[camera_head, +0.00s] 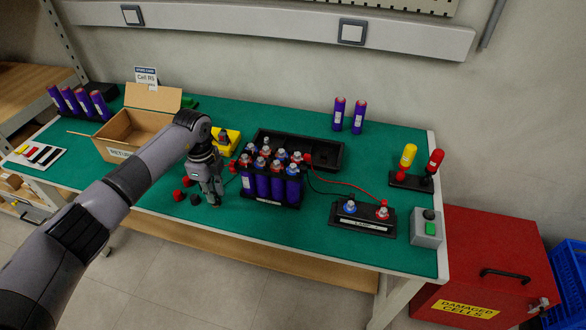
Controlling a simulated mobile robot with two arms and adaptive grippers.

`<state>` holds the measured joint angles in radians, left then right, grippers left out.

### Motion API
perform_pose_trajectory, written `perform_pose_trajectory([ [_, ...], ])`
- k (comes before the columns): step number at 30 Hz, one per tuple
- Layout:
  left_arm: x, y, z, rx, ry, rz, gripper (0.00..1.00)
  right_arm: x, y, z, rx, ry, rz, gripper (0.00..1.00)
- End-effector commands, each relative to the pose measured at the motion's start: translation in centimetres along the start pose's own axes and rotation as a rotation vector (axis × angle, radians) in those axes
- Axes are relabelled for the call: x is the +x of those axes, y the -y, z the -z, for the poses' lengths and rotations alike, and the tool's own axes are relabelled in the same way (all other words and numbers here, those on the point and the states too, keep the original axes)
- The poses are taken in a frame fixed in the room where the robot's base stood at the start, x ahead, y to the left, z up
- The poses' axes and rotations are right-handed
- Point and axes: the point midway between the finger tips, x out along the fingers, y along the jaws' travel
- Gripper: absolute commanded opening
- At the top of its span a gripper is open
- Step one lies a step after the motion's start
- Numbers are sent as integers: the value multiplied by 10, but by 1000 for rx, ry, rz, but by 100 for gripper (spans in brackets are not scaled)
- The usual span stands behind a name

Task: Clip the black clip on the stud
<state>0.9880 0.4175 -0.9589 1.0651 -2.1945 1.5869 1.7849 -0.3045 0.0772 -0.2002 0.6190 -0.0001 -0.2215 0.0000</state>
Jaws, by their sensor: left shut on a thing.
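My left gripper (212,192) points down at the left end of the pack of purple cells (263,184), low over the green table. It is shut on what seems to be the black clip, which its fingers mostly hide. Silver studs (281,155) stand up on top of the cells; which one is meant I cannot tell. A red clip or cap (306,158) sits at the pack's right end. A red lead (340,184) runs from there to the black terminal block (362,225). A thin dark lead also leaves that block towards the pack. My right gripper is not in view.
Loose red and black caps (178,195) lie left of my gripper. A black tray (325,155) lies behind the pack. The green mat (300,238) is clear in front.

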Motion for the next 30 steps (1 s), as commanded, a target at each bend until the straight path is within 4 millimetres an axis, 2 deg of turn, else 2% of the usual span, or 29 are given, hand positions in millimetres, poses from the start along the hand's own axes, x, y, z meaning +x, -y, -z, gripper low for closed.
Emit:
perform_pose_trajectory([
  [5, -6, 0, 0, 0, 0, 1, 0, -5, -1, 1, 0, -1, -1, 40],
  [16, -41, 0, 0, -1, 0, 0, 0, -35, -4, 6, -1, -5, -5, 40],
  [30, -40, 0, 0, 1, 0, 0, 0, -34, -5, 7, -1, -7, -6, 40],
])
